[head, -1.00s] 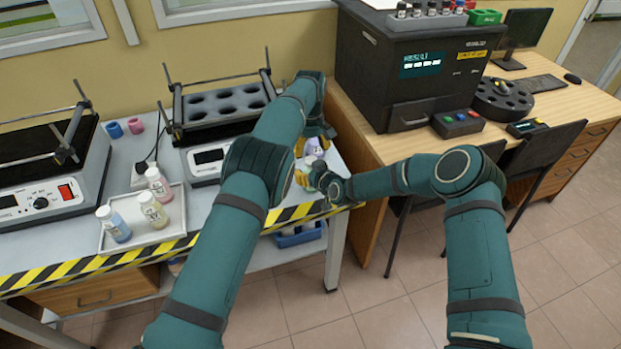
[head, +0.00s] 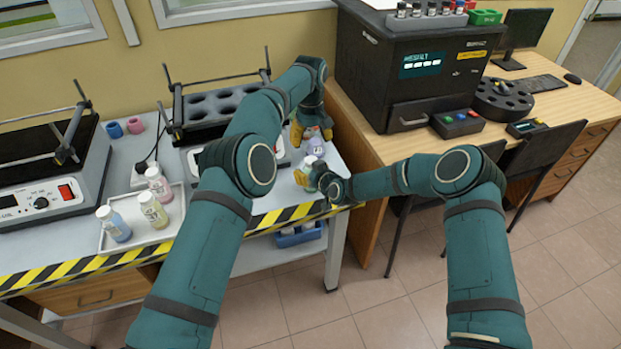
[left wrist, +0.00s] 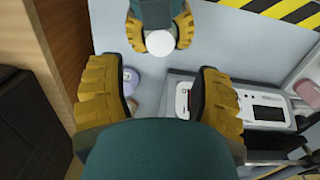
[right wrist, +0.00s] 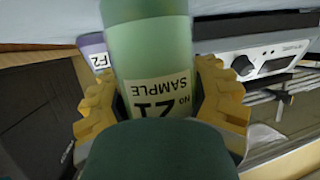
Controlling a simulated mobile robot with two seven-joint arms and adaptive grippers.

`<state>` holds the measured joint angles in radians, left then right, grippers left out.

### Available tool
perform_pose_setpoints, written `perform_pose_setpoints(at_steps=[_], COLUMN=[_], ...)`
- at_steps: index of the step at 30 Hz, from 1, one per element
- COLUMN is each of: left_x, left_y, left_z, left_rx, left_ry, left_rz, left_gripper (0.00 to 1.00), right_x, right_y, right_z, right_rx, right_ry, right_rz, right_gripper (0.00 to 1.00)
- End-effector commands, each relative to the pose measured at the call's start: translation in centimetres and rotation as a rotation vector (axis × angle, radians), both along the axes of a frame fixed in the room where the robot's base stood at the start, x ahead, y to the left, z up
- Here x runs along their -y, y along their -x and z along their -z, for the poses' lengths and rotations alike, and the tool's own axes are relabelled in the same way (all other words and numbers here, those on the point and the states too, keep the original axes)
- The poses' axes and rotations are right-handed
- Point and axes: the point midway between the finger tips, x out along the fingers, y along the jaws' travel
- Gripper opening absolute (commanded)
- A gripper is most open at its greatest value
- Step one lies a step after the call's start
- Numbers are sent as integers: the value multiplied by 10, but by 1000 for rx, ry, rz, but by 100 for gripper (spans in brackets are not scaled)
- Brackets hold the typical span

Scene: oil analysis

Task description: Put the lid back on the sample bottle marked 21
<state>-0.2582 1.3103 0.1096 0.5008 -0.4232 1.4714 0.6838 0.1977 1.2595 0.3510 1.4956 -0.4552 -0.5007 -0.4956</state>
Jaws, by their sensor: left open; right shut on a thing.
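The sample bottle marked 21 is green, with its label upside down in the right wrist view (right wrist: 150,55). My right gripper (right wrist: 165,105) is shut around it; in the head view this gripper (head: 308,180) is at the table's front right corner. A round white lid (left wrist: 160,43) shows over the bottle, between the right gripper's fingers, in the left wrist view. It looks seated on top, but any small gap is hidden from above. My left gripper (head: 312,128) is open and empty, above and behind the bottle; its spread fingers also show in the left wrist view (left wrist: 160,100).
A lavender bottle (head: 316,147) stands close behind the held one. A white tray (head: 165,236) with blue, yellow and pink bottles is at left. A holder with round wells (head: 225,103) stands behind. A black analyser (head: 410,75) is on the wooden desk at right.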

Motion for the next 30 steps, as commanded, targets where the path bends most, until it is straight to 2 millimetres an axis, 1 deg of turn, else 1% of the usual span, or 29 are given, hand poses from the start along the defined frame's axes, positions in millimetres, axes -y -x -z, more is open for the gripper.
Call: perform_pose_setpoints(at_steps=[9, 13, 17, 24, 27, 30], left_x=[0, -1, -1, 0, 0, 0], left_y=[0, 0, 1, 2, 2, 2], left_z=[0, 4, 19, 55, 67, 74], left_rx=[1, -1, -3, -3, -3, -1], left_ry=[0, -1, -1, -1, -1, 0], left_rz=[0, 0, -1, 0, 0, -1], left_gripper=[65, 65, 65, 65, 65, 65], right_x=[0, 0, 0, 0, 0, 0], right_y=[0, 0, 0, 0, 0, 0], right_z=[-1, -1, -1, -1, -1, -1], right_rx=[1, 1, 1, 1, 1, 1], right_ry=[-1, -1, -1, -1, -1, -1], right_rz=[0, 0, 0, 0, 0, 0], right_gripper=[0, 0, 0, 0, 0, 0])
